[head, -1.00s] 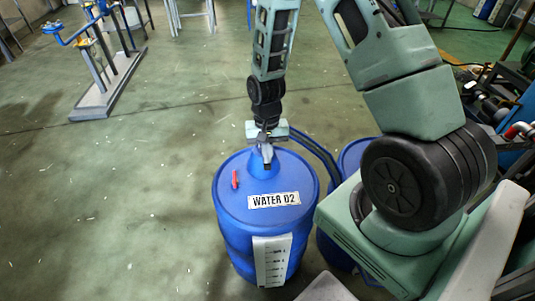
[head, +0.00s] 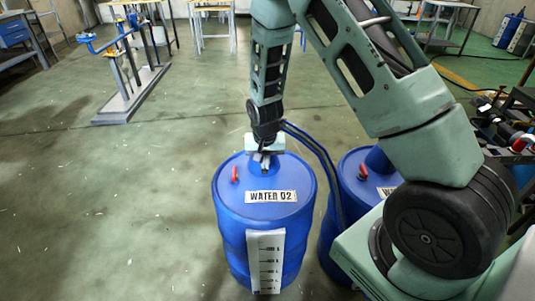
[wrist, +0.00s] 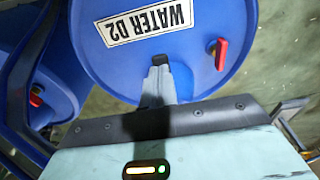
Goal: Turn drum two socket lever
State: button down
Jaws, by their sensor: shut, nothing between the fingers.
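The blue drum labelled WATER 02 (head: 263,215) stands upright in the middle of the head view. Its red socket lever (head: 235,174) is on the left part of the lid; in the wrist view the red lever (wrist: 221,54) is right of the fingers. My gripper (head: 265,161) is over the far part of the lid, to the right of the lever and apart from it. In the wrist view my gripper (wrist: 160,62) is shut and empty, its tips below the WATER 02 label (wrist: 147,22). Whether the tips touch the lid cannot be told.
A second blue drum (head: 352,213) with its own red lever (head: 362,172) stands close on the right, partly behind my arm. Blue hoses (head: 318,152) run between the drums. A metal stand (head: 130,90) is far left. The floor left of the drum is clear.

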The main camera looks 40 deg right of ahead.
jog(key=shift+a+f, duration=0.1)
jog(key=shift+f, duration=0.2)
jog(key=shift+f+t+h+b, duration=0.35)
jog(key=shift+t+h+b, duration=0.25)
jog(key=shift+t+b, duration=0.1)
jog(key=f+t+h+b, duration=0.1)
jog(key=t+h+b, duration=0.1)
jog(key=t, duration=0.1)
jog(key=shift+f+t+b, duration=0.3)
jog(key=shift+f+b, duration=0.05)
jog(key=shift+f, duration=0.05)
jog(key=shift+w+d+f, duration=0.1)
jog(key=shift+w+d, duration=0.1)
jog(key=shift+w+d+f+b, duration=0.15)
jog(key=shift+f+b, duration=0.35)
jog(key=shift+b, duration=0.1)
jog(key=shift+w+d+f+b, duration=0.1)
jog(key=shift+w+f+b, duration=0.05)
jog(key=shift+f+b, duration=0.4)
jog(key=shift+b+x, duration=0.4)
jog(key=shift+x, duration=0.65)
jog(key=shift+w+d, duration=0.1)
jog(key=shift+r, duration=0.15)
